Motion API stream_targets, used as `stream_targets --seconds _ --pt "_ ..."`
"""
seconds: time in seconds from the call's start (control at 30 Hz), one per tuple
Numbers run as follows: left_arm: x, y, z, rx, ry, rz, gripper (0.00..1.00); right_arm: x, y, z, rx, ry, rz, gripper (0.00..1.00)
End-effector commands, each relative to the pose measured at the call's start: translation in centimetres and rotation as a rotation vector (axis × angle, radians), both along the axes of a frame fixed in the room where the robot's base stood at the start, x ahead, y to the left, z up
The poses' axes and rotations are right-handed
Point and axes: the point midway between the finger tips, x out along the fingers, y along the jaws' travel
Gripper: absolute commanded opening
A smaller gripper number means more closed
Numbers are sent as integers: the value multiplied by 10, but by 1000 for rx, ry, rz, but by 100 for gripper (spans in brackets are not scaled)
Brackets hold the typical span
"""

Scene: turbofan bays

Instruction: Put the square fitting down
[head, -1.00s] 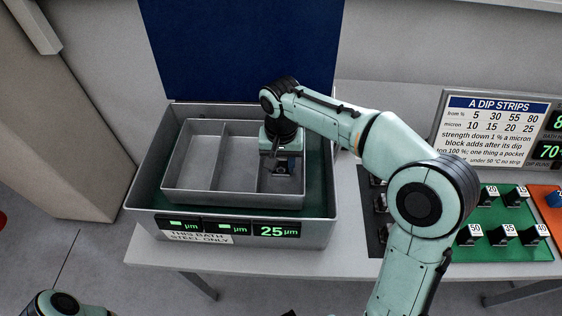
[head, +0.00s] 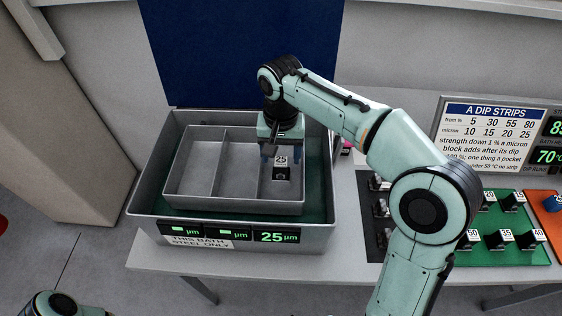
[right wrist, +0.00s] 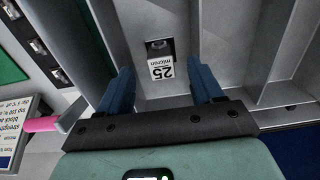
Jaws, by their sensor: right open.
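The square fitting (head: 281,174) is a small dark block with a white "25" label. It sits in the right compartment of the grey three-pocket tray (head: 172,180) inside the bath. It also shows in the right wrist view (right wrist: 160,48), its label reading "25 micron". My right gripper (head: 281,155) is open, its blue fingers apart and above the fitting, with clear space on both sides in the right wrist view (right wrist: 162,72). Only part of my left arm shows at the bottom left of the head view; its gripper is out of view.
The bath (head: 150,205) has front displays, the right one reading "25 µm", and a "this bath steel only" sign (head: 203,242). To the right stand a dark rack (head: 368,215), a green mat (head: 530,251) with labelled blocks, and a dip strips board (head: 492,140). The other two pockets look empty.

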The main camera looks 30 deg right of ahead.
Motion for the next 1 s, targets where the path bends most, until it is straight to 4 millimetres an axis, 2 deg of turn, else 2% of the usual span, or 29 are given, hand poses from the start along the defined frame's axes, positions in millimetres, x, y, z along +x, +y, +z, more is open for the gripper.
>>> stream_targets --seconds 0.03,0.1,0.3,1.0 --pt "4 0 6 0 -5 -1 45 2 0 15 1 -6 1 66" --pt "7 0 10 0 -8 0 45 1 1 29 0 -5 1 66" --pt "12 0 18 0 -14 0 45 1 0 53 0 -2 1 66" --pt "13 0 18 0 -14 0 45 0 0 57 0 1 1 66"
